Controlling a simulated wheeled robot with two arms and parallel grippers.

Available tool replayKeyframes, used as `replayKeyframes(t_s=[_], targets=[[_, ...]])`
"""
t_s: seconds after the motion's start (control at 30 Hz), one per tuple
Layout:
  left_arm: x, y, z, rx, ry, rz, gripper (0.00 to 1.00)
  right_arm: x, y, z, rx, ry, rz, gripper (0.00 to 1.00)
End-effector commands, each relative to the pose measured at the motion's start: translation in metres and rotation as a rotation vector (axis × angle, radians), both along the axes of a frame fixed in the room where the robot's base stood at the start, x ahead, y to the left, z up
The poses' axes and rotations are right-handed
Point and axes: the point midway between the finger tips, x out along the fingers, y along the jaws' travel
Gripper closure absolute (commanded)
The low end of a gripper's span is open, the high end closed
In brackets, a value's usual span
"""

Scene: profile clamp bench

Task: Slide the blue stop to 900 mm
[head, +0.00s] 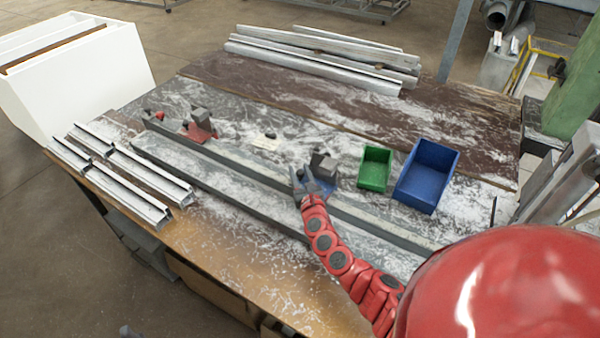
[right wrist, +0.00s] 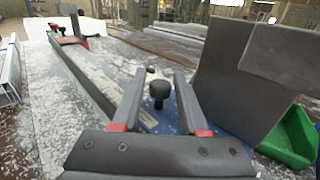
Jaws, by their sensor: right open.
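The blue stop (head: 329,186) sits at the long grey rail (head: 250,173), right of the rail's middle, with a dark grey block on top. In the right wrist view its blue base (right wrist: 186,122) is partly hidden by my fingers. My right gripper (head: 301,178) is open at the stop, its fingers (right wrist: 159,92) on either side of a black knob (right wrist: 159,90), with visible gaps. I cannot read any scale or the 900 mm mark. My left gripper is not in view.
A red stop (head: 199,132) stands near the rail's far left end. A green bin (head: 375,168) and a blue bin (head: 427,175) stand right of the blue stop. Metal profiles (head: 315,55) lie at the back; shorter ones (head: 125,175) lie at the left. White dust covers the table.

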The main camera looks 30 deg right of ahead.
Motion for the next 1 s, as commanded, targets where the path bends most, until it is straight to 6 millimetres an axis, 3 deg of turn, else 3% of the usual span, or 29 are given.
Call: replayKeyframes(t_s=[0.3, 0.5, 0.57, 1.0], targets=[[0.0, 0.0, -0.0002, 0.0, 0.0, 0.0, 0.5, 0.0017, -0.0009, -0.0003, -0.001, 0.001, -0.001, 0.57], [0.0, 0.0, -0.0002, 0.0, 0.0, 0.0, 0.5, 0.0016, -0.001, -0.0004, -0.001, 0.001, -0.001, 0.93], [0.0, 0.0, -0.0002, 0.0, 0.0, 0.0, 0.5, 0.0016, -0.001, -0.0004, -0.001, 0.001, -0.001, 1.0], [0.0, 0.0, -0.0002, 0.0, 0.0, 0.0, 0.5, 0.0015, -0.001, -0.0005, -0.001, 0.001, -0.001, 1.0]])
